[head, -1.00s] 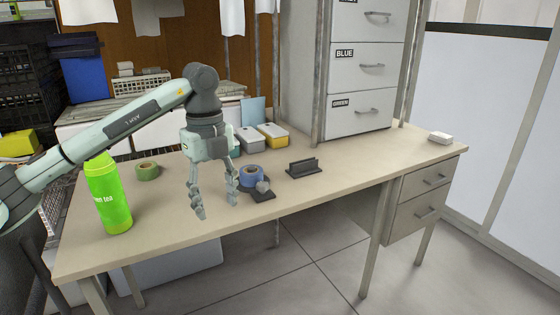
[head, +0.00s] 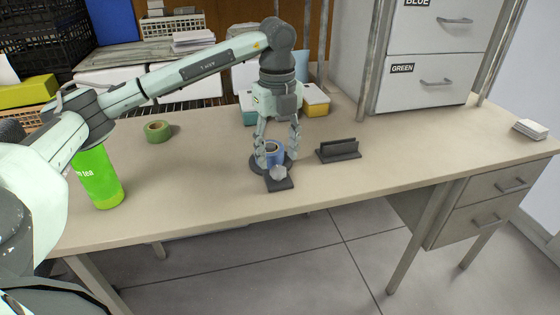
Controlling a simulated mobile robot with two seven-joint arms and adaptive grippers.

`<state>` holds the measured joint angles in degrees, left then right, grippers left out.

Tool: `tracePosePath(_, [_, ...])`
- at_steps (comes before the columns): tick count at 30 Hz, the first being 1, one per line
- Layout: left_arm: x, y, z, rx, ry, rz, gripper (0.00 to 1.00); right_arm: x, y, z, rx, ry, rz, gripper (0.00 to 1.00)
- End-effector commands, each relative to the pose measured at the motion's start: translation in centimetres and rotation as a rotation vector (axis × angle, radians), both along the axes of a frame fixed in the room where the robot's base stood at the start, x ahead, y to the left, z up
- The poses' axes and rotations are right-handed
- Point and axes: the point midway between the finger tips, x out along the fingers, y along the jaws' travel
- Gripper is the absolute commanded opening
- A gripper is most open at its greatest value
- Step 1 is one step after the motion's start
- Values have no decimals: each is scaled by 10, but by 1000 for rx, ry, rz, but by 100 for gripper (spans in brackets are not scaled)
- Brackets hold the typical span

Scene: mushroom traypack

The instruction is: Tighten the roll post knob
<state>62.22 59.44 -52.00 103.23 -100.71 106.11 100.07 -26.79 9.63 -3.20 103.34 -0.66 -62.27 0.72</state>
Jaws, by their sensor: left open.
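A blue tape roll (head: 274,149) sits on a dark dispenser base (head: 280,184) near the middle of the desk. A light grey faceted knob (head: 278,172) is at the front of the roll, above the base. My left gripper (head: 277,160) points down over the roll, its fingers open. One finger is at the left side of the roll and the other at its right. I cannot tell whether the fingers touch the roll or the knob. My right gripper is not in view.
A green tea bottle (head: 99,180) stands at the left of the desk (head: 190,190), with a green tape roll (head: 158,131) behind it. A dark slotted holder (head: 339,150) stands right of the dispenser. Bins line the back. The right half of the desktop is mostly clear.

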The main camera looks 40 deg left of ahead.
Motion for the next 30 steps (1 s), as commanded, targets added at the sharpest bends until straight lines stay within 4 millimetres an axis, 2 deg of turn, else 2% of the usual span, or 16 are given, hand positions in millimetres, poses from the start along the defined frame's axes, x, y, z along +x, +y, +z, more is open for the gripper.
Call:
tracePosePath(3, [-1, 0, -18, -1, 3, 0, 51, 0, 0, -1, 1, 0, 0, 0])
tracePosePath(7, [0, 0, -30, 0, 0, 0, 51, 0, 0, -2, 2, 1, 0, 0])
tracePosePath(17, [0, 0, -35, 0, -1, -1, 51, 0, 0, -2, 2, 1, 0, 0])
tracePosePath(27, [0, 0, -35, 0, -1, -1, 10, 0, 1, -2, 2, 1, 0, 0])
tracePosePath(30, [0, 0, -35, 0, -1, -1, 1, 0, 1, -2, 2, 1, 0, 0])
